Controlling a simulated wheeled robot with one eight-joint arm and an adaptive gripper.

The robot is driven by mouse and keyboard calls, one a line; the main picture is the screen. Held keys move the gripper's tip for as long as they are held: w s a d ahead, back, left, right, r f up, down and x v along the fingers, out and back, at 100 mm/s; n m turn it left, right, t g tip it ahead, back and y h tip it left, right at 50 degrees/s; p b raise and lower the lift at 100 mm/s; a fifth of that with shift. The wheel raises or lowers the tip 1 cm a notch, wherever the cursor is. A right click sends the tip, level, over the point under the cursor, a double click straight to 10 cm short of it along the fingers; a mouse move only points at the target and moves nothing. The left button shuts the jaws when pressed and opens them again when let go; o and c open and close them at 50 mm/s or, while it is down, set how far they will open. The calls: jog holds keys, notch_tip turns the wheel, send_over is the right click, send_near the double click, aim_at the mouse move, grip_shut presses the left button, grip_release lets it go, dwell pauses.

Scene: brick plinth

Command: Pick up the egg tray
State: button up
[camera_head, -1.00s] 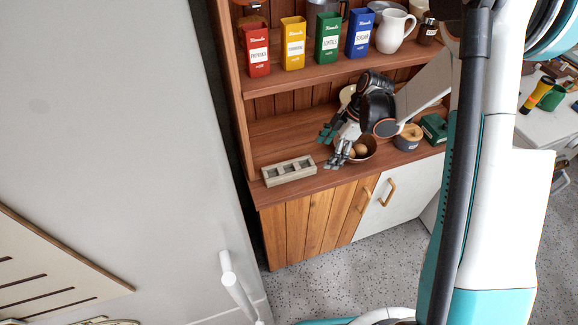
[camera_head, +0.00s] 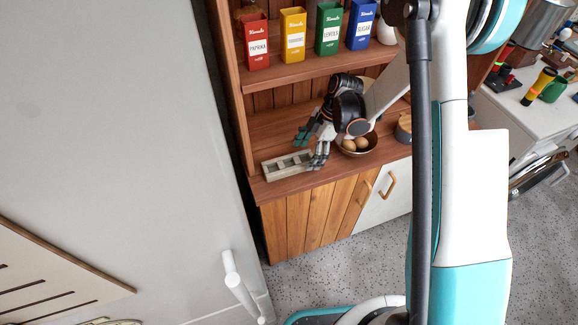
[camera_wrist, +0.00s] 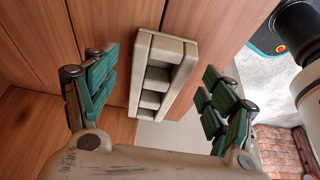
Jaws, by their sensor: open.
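The egg tray (camera_head: 287,165) is a pale grey-beige block with a row of square hollows. It lies on the wooden counter near its left front corner. In the wrist view the tray (camera_wrist: 162,75) shows between the two spread fingers, beyond the fingertips. My gripper (camera_head: 310,146) is open and empty, at the right end of the tray in the head view. Its green-padded fingers show left and right in the wrist view (camera_wrist: 155,85). I cannot tell whether a finger touches the tray.
A bowl with brown eggs (camera_head: 356,145) stands just right of my gripper. A round lidded jar (camera_head: 404,130) is farther right. The shelf above (camera_head: 300,70) holds red, yellow, green and blue tins. A white fridge-like panel (camera_head: 110,130) fills the left.

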aim_at(291, 159)
jog(key=shift+s+a, duration=0.2)
jog(key=shift+a, duration=0.45)
jog(key=a, duration=0.1)
jog(key=a+b, duration=0.1)
jog(key=s+a, duration=0.1)
jog(key=a, duration=0.1)
jog(key=shift+s+f+b, duration=0.1)
jog(key=shift+f+b, duration=0.25)
jog(key=shift+f, duration=0.05)
jog(key=shift+a+f, duration=0.1)
jog(key=shift+f, duration=0.05)
jog(key=c, duration=1.2)
